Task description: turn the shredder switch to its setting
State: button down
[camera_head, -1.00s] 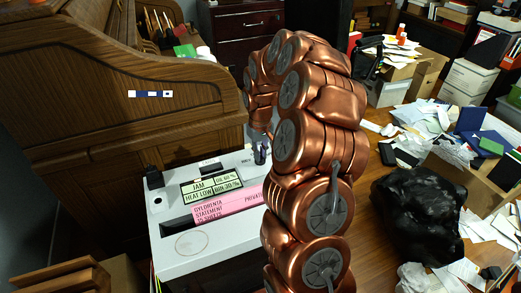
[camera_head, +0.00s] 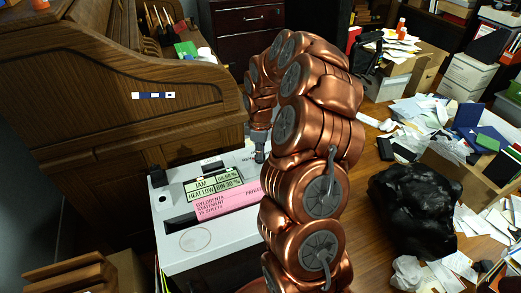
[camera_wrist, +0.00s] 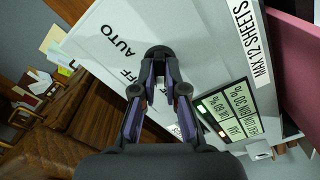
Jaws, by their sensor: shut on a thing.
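The shredder (camera_head: 228,240) has a white top with a display (camera_head: 213,186) reading JAM and HEAT LOW, and a pink sheet (camera_head: 228,201) lying at its slot. In the wrist view the shredder's top (camera_wrist: 205,45) carries the printed words AUTO and OFF. The dark round switch knob (camera_wrist: 159,52) is beside these labels. My gripper (camera_wrist: 160,78) is shut on the knob, its fingertips at the knob's near side. In the head view my gripper (camera_head: 260,150) is small at the shredder's far right corner, partly hidden by my arm.
A wooden roll-top desk (camera_head: 110,85) stands close behind and left of the shredder. A black bag (camera_head: 412,207) and scattered papers (camera_head: 485,225) cover the floor at right. A cardboard box (camera_head: 465,185) stands beyond the bag.

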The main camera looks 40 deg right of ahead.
jog(key=shift+s+n, duration=0.1)
jog(key=shift+n, duration=0.4)
jog(key=c, duration=1.2)
grip_release()
jog(key=shift+r, duration=0.1)
notch_tip(320, 180, up, 12)
jog(key=shift+f, duration=0.1)
